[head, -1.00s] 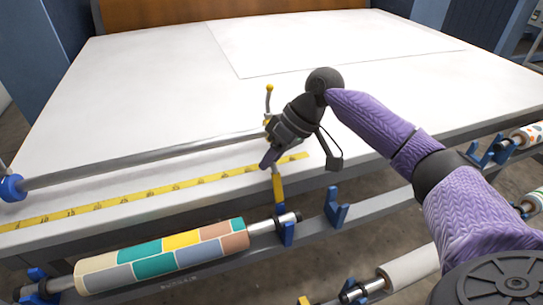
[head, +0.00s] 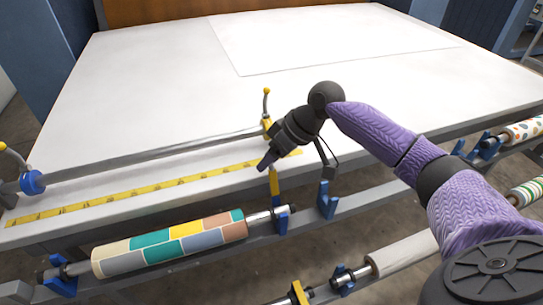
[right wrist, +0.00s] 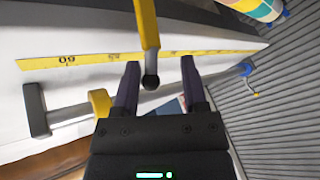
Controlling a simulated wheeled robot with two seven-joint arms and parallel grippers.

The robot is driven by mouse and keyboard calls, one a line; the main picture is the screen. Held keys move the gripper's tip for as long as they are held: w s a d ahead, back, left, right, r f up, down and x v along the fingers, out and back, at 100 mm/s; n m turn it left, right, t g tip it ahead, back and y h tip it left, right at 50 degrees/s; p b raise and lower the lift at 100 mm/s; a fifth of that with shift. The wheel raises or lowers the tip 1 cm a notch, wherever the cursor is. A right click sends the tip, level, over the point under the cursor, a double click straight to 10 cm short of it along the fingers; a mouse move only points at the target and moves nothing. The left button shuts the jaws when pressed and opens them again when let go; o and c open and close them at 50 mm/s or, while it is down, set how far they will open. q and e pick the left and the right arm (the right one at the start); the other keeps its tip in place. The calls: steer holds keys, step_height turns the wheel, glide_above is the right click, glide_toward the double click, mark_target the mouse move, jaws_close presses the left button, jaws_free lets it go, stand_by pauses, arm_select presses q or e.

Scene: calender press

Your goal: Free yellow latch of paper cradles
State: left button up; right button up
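A yellow latch (head: 275,184) hangs at the front edge of the table, just below my right gripper (head: 264,164) in the head view. In the right wrist view a yellow lever (right wrist: 147,25) with a black ball end (right wrist: 151,82) reaches down between the fingers of my right gripper (right wrist: 160,75). The fingers are apart, with a gap on both sides of the lever. A patterned paper roll (head: 170,244) lies in blue cradles (head: 283,220) below the table edge. My left gripper is not in view.
A yellow measuring tape (head: 150,189) runs along the front. More rolls (head: 400,252) lie below and to the right.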

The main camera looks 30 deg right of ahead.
steer(key=p+v, duration=0.2)
steer(key=v, duration=0.8)
steer(key=shift+f, duration=0.1)
